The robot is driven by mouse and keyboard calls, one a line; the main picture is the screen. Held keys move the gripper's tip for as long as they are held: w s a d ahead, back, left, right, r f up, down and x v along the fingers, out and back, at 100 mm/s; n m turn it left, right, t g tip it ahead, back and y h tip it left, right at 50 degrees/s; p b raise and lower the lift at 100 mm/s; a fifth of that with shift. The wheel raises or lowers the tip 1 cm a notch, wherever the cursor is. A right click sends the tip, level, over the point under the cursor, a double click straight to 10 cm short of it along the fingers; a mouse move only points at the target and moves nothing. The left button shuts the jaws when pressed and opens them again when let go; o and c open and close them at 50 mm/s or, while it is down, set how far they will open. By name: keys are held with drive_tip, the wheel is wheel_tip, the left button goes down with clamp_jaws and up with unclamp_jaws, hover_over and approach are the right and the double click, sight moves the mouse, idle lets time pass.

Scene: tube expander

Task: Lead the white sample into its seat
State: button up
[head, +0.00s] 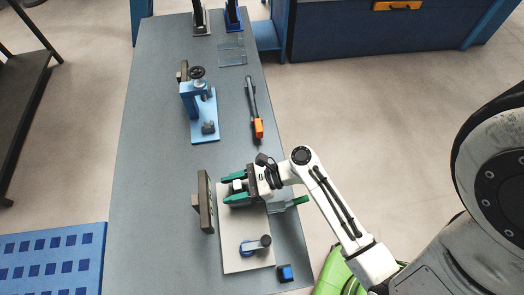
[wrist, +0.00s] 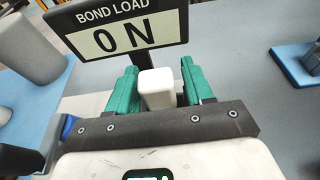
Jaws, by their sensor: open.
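The white sample (wrist: 158,88) is a small upright block with rounded edges. In the wrist view it stands between the two green fingers of my gripper (wrist: 158,70), with a narrow gap showing on each side. In the head view my gripper (head: 232,189) is open over the light board, its fingers pointing left, with the small white sample (head: 238,185) between them. A dark display panel (head: 206,202) stands just beyond the fingertips; in the wrist view the display (wrist: 125,28) reads "BOND LOAD 0 N". The sample's seat cannot be made out; its lower part is hidden behind my gripper.
The light board (head: 232,258) carries a blue-and-grey lever device (head: 256,245). A small blue box (head: 286,273) sits near the table's right edge. A blue press (head: 200,105) and an orange-ended tool (head: 257,125) lie farther back. The left part of the grey table (head: 150,200) is clear.

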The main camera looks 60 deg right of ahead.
drive_tip(key=shift+v, duration=0.85)
drive_tip(key=shift+s+d+r, duration=0.15)
drive_tip(key=shift+s+d, duration=0.05)
drive_tip(key=shift+s, duration=0.1)
drive_tip(key=shift+s+d+r, duration=0.1)
drive_tip(key=shift+s+d, duration=0.15)
drive_tip(key=shift+s, duration=0.05)
drive_tip(key=shift+o, duration=0.4)
drive_tip(key=o, duration=0.5)
drive_tip(key=o, duration=0.3)
